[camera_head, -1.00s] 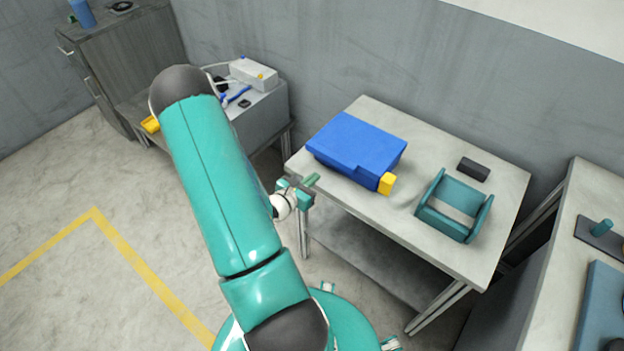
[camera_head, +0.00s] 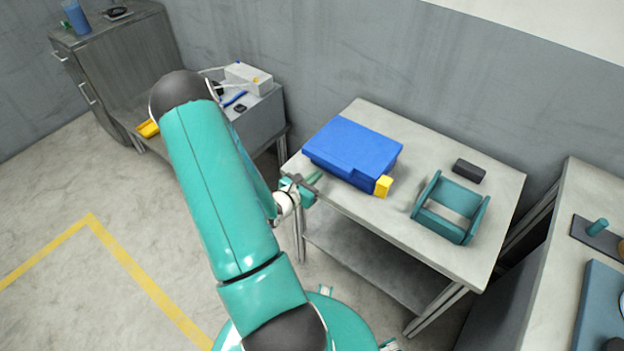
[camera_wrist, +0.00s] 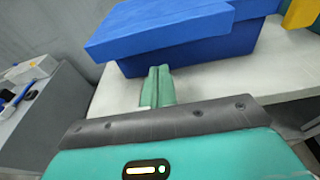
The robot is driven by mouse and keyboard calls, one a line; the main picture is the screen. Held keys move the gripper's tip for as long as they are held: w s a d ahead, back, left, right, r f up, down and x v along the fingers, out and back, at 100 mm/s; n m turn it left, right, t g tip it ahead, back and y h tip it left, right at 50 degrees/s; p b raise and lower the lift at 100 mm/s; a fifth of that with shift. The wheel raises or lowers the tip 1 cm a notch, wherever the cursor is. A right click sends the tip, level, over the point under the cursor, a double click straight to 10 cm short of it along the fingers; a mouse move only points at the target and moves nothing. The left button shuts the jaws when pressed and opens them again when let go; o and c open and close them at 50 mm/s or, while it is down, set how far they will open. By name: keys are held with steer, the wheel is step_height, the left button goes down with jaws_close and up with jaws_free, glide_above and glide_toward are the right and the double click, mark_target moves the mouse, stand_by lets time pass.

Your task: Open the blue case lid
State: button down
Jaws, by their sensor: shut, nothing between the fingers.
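The blue case (camera_head: 345,168) lies on the grey table with its blue lid (camera_head: 355,145) down. In the wrist view the lid (camera_wrist: 160,25) overhangs the darker case body (camera_wrist: 200,55). A yellow block (camera_head: 383,186) sits at the case's front right corner; part of it shows in the wrist view (camera_wrist: 300,12). My gripper (camera_head: 313,180) is at the table's left edge, just left of the case. In the wrist view its green fingers (camera_wrist: 158,86) are together and empty, pointing at the case's side below the lid rim. I cannot tell whether the fingertips touch the case.
The table (camera_head: 440,250) also holds a teal open cradle (camera_head: 450,208) and a dark block (camera_head: 469,171) right of the case. A grey cabinet (camera_head: 115,75) and a low side unit (camera_head: 262,115) stand on the left. Another bench (camera_head: 560,270) is at the right.

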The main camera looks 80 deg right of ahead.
steer(key=shift+r+x, duration=0.15)
steer(key=shift+x, duration=0.55)
steer(key=shift+r+x, duration=0.15)
steer(key=shift+x, duration=0.55)
steer(key=shift+a, duration=0.15)
step_height(320, 180, up, 6)
steer(key=d, duration=0.1)
steer(key=shift+s+d, duration=0.25)
steer(key=shift+s, duration=0.05)
stand_by(0.4)
steer(key=shift+r, duration=0.2)
